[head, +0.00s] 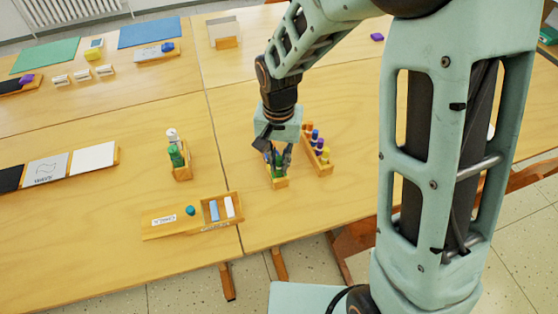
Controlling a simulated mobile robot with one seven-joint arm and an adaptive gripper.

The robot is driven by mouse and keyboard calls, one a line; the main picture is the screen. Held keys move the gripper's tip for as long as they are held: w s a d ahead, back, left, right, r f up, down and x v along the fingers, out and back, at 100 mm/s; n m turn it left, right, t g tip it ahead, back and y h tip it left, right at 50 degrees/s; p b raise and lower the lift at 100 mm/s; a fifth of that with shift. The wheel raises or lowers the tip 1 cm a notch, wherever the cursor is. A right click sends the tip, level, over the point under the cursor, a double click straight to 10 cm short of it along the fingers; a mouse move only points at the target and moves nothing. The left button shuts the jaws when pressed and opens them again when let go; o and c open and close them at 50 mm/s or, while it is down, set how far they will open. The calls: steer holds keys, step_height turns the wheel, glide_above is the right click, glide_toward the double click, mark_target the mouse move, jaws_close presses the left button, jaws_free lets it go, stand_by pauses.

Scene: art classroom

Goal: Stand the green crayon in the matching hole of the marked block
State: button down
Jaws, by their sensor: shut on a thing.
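My gripper (278,162) points down over the middle of the table and is shut on a green crayon (277,170), of which only part shows between the fingers. Directly below is a small light wooden block (281,184). The crayon's lower end is at or just above this block; I cannot tell whether it is in a hole. Just right of it stands a longer wooden block (327,170) holding upright crayons in orange, purple, blue and yellow. No mark on either block can be made out, and the gripper hides part of the small block.
To the left, a wooden holder (182,173) carries green and white bottles or tubes. Boards and small objects lie at the far left. Table around the blocks is clear.

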steer(key=shift+f+b, duration=0.65)
steer(key=shift+f, duration=0.05)
stand_by(0.8)
stand_by(0.3)
steer(key=c, duration=1.9)
jaws_free()
steer(key=shift+o, duration=0.4)
steer(key=shift+o, duration=0.8)
steer(key=shift+r, duration=0.1)
steer(key=shift+r+p, duration=2.3)
steer(key=shift+r, duration=0.65)
